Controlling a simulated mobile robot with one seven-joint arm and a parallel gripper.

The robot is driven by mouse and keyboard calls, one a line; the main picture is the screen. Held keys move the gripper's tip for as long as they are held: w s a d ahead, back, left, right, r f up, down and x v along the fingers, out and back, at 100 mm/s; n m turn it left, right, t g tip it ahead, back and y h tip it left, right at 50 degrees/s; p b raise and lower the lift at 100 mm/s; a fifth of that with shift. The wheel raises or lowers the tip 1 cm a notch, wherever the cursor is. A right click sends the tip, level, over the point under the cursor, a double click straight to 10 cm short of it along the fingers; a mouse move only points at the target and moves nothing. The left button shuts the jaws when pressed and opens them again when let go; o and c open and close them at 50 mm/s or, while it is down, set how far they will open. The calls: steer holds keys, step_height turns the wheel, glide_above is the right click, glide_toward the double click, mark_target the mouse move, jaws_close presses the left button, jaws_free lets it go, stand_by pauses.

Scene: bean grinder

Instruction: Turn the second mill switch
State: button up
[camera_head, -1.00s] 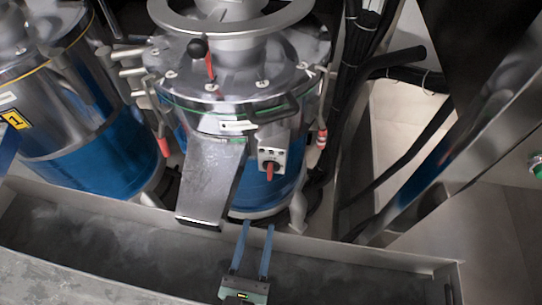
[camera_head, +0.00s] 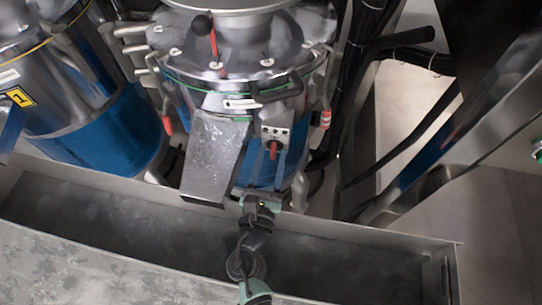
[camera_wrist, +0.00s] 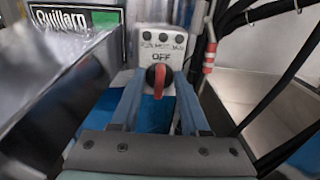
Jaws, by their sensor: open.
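The second mill (camera_head: 262,80) is the steel and blue drum in the middle of the head view. Its switch is a red knob (camera_head: 273,150) on a small grey box (camera_head: 276,132) at the front, right of the steel chute. In the wrist view the red knob (camera_wrist: 159,76) points down on the box, below the word OFF (camera_wrist: 160,57). My gripper (camera_head: 268,165) is open, its two blue fingers pointing at the box. In the wrist view the fingertips (camera_wrist: 160,82) lie on either side of the knob, with gaps; I cannot tell whether they reach its depth.
The steel chute (camera_head: 212,160) slopes down close to the left of my gripper. A first mill (camera_head: 95,120) stands at the left. A long metal trough (camera_head: 340,255) runs below. Black cables (camera_wrist: 275,85) and a red-banded rod (camera_wrist: 209,55) are at the right.

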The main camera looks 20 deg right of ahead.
jaws_close()
stand_by(0.6)
steer(key=m+b, duration=0.1)
steer(key=m, duration=0.1)
steer(key=m+b, duration=0.1)
steer(key=b, duration=0.1)
steer(key=shift+s+d+f+m, duration=0.1)
steer(key=shift+d+f+m, duration=0.1)
steer(key=shift+m, duration=0.2)
steer(key=m+b, duration=0.4)
steer(key=m, duration=0.1)
steer(key=shift+s+d+f+m, duration=0.15)
steer(key=shift+f+m, duration=0.05)
steer(key=shift+m, duration=0.1)
steer(key=m+b, duration=0.4)
steer(key=m, duration=0.1)
steer(key=shift+d+f, duration=0.1)
steer(key=shift+f, duration=0.1)
steer(key=shift+m+b, duration=1.35)
steer(key=shift+m, duration=0.35)
